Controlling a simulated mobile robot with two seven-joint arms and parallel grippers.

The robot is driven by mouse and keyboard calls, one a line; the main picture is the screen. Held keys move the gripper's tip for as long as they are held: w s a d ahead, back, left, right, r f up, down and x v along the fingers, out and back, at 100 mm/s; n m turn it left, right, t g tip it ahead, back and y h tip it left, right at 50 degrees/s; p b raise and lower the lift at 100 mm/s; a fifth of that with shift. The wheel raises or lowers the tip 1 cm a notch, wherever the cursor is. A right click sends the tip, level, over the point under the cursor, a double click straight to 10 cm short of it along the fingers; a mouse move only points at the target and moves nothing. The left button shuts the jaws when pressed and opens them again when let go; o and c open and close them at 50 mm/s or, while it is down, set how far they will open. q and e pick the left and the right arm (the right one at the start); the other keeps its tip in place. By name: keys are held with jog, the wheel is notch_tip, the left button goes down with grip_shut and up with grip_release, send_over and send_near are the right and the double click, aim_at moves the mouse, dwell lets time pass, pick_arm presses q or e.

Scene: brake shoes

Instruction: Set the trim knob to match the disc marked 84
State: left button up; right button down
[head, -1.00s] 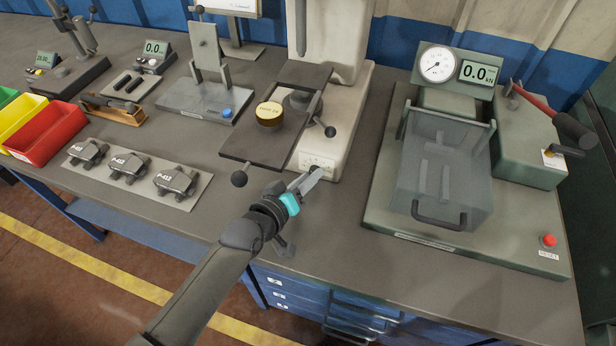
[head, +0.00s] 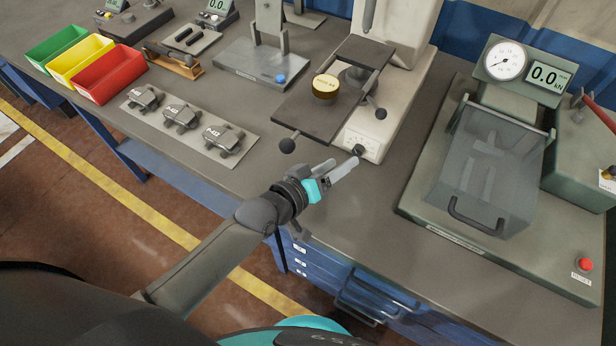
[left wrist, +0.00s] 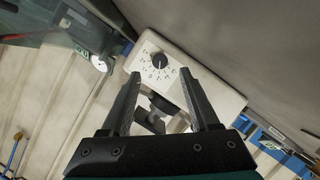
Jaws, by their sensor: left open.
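The trim knob (head: 359,150) is a small black knob low on the front of a cream machine (head: 372,138). In the left wrist view the knob (left wrist: 158,62) is a black dial with a light pointer line, ringed by printed marks too small to read surely. My left gripper (head: 347,168) is open and empty just in front of the knob. In the wrist view its fingertips (left wrist: 160,76) lie either side below the dial, apart from it.
The dark plate (head: 318,112) with ball-ended handles overhangs just behind my left gripper. A clear-guarded press (head: 480,180) stands right. Brake parts on a grey sheet (head: 190,130) and coloured bins (head: 110,72) lie left. The bench front edge is close below.

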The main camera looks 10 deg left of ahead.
pick_arm(q)
jog(key=p+v, duration=0.1)
jog(key=v, duration=0.9)
jog(key=shift+p, duration=0.4)
jog(key=shift+s, duration=0.1)
